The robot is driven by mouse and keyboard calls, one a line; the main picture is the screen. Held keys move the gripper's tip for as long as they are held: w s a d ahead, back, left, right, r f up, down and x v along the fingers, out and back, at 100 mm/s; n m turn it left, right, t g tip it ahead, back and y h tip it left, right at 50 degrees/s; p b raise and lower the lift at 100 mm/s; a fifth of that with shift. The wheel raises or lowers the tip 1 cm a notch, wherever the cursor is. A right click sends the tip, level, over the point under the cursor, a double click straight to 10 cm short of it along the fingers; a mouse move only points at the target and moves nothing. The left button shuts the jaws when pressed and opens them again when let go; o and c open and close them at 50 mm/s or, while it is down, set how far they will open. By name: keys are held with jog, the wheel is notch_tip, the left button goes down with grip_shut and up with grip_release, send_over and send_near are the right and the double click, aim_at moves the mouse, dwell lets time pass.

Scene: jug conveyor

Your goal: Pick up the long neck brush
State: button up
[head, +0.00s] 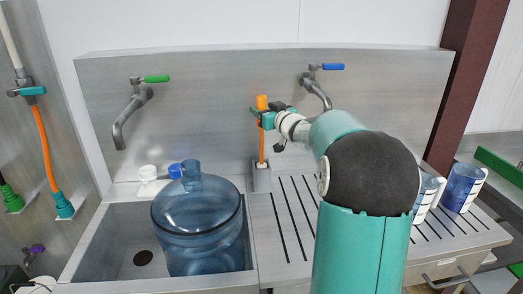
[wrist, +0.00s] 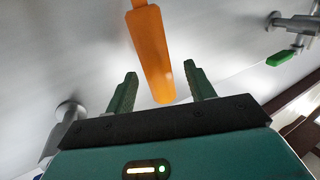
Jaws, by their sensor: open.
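The long neck brush (head: 262,139) has an orange handle and stands upright in a small grey holder (head: 262,178) at the back of the counter, between the sink and the slotted drainboard. Its lower end is hidden in the holder. My gripper (head: 262,116) is at the upper part of the handle in the head view. In the wrist view the orange handle (wrist: 158,60) extends toward the space between the two green fingers of my gripper (wrist: 158,88). The fingers are open, with a gap on each side of the handle.
A large blue water jug (head: 197,225) stands in the metal sink (head: 115,225). Taps with a green handle (head: 156,78) and a blue handle (head: 333,67) are on the backsplash. Blue-labelled containers (head: 463,187) stand at the right of the drainboard (head: 290,235).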

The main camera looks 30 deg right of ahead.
jog(key=w, duration=0.4)
jog(key=shift+d, duration=0.15)
jog(key=c, duration=1.1)
